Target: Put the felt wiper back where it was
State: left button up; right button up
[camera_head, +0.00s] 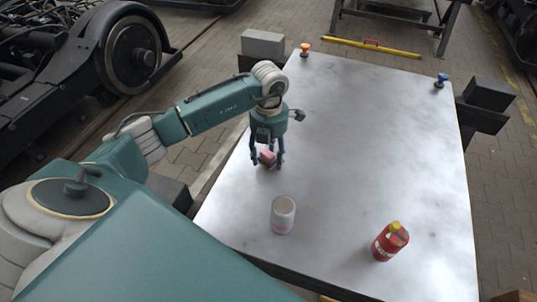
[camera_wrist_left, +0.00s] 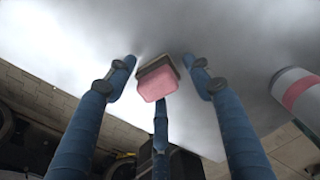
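The felt wiper (camera_head: 267,157) is a small block with a pink top and a dark lower part. It appears to rest on the pale table (camera_head: 360,130) near its left edge. My left gripper (camera_head: 267,162) points down over it, with blue fingers around the wiper. In the left wrist view the wiper (camera_wrist_left: 157,82) sits between the spread fingertips (camera_wrist_left: 159,68), with gaps at its left and right sides. The third finger is partly behind it, so contact there cannot be told. My right gripper is in neither view.
A white can (camera_head: 283,215) with a reddish band and a red bottle (camera_head: 390,242) with a yellow cap stand on the near part of the table. An orange piece (camera_head: 305,49) and a blue piece (camera_head: 441,80) stand at its far corners. The table's middle is clear.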

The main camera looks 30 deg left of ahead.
aim_at(269, 154)
pick_arm(q)
jog(key=shift+r, duration=0.35)
notch_tip(269, 154, up, 12)
jog(key=b, duration=0.2)
jog(key=shift+f, duration=0.15)
dwell(0.4)
